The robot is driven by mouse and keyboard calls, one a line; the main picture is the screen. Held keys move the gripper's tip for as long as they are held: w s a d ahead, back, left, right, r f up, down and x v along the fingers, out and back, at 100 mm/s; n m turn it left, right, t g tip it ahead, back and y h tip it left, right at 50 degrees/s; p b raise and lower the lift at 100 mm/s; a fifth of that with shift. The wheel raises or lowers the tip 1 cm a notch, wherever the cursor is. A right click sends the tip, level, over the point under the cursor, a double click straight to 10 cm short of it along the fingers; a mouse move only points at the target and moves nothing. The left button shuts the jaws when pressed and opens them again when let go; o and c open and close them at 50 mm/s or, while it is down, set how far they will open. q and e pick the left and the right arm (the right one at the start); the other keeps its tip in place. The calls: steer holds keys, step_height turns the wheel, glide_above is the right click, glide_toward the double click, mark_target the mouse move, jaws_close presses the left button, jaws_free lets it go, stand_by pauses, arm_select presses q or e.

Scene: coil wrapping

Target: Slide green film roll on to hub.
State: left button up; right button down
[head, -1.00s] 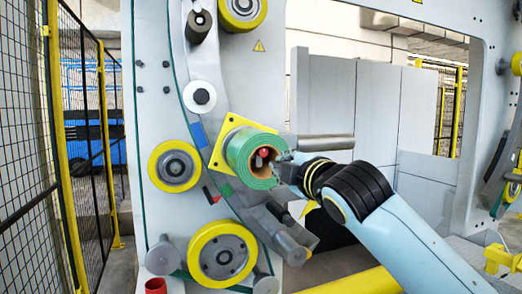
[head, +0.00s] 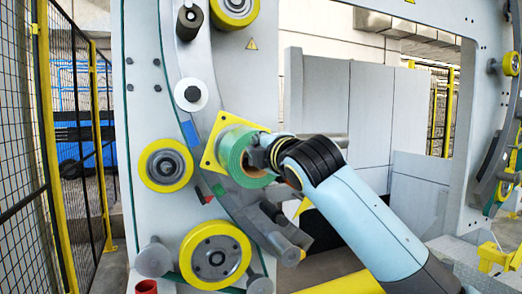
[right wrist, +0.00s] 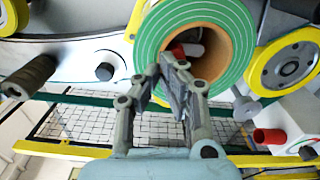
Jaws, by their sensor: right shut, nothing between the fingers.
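The green film roll (head: 236,150) sits in front of the yellow square plate (head: 213,147) on the machine. In the right wrist view, the roll (right wrist: 240,40) shows its end face and brown core. The hub's red tip and grey end (right wrist: 194,49) show inside that core, so the roll is around the hub. Contact cannot be told. My left gripper is not in view.
Yellow-rimmed rollers (head: 166,165) and a larger yellow wheel (head: 215,256) stand left of and below the roll. A dark mesh fence (head: 75,150) stands at left.

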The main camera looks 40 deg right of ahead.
steer(key=shift+w+d, duration=0.1)
steer(key=shift+w, duration=0.4)
stand_by(0.4)
steer(key=shift+w+r, duration=0.1)
steer(key=shift+r, duration=0.05)
steer(key=p+v, duration=0.1)
steer(key=v, duration=1.3)
